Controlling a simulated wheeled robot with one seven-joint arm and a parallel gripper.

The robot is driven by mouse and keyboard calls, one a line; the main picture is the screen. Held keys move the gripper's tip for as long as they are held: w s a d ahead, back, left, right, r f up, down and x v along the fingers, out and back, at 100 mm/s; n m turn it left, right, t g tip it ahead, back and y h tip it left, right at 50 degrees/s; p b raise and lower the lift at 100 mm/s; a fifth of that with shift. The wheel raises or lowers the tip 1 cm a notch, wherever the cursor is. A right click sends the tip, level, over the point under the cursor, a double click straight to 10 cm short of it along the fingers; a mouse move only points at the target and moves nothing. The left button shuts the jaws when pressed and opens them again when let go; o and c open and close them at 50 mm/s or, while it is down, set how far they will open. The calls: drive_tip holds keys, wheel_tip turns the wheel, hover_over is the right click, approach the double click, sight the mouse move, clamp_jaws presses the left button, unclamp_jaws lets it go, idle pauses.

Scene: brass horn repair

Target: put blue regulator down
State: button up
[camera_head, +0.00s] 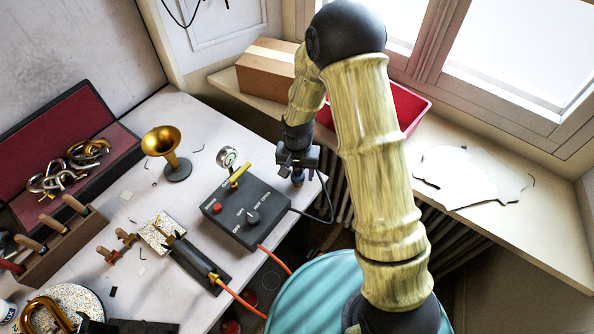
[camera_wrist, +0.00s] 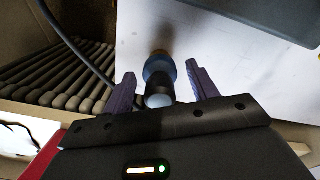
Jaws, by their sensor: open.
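The blue regulator (camera_wrist: 157,68) shows in the wrist view between the two spread fingers of my gripper (camera_wrist: 161,82), with clear gaps on both sides. Its lower end seems to be at the white tabletop, close to the table's edge. In the head view a small part of the regulator (camera_head: 298,178) shows just under my gripper (camera_head: 298,160), at the right corner of the white table (camera_head: 205,115). My gripper is open and points down. Most of the regulator is hidden by the gripper in the head view.
A dark control box (camera_head: 245,213) with a gauge (camera_head: 227,156) stands left of the regulator, and a dark cable runs nearby. A brass horn (camera_head: 165,150) stands further left. A radiator (camera_wrist: 62,75) lies beyond the table edge. A red bin (camera_head: 408,105) sits on the windowsill.

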wheel_tip(320, 180, up, 12)
drive_tip(key=shift+r+b, duration=0.15)
drive_tip(key=shift+b, duration=0.6)
idle(0.4)
drive_tip(key=s+d+r+n+t, duration=0.1)
drive_tip(key=s+d+r, duration=0.1)
drive_tip(key=s+d, duration=0.4)
drive_tip(key=s+d+r+n+t, duration=0.1)
drive_tip(key=s+d+r, duration=0.1)
drive_tip(key=s+d, duration=0.4)
drive_tip(key=shift+s+d+r+t, duration=0.2)
drive_tip(key=shift+d+r+t, duration=0.15)
drive_tip(key=shift+d, duration=0.35)
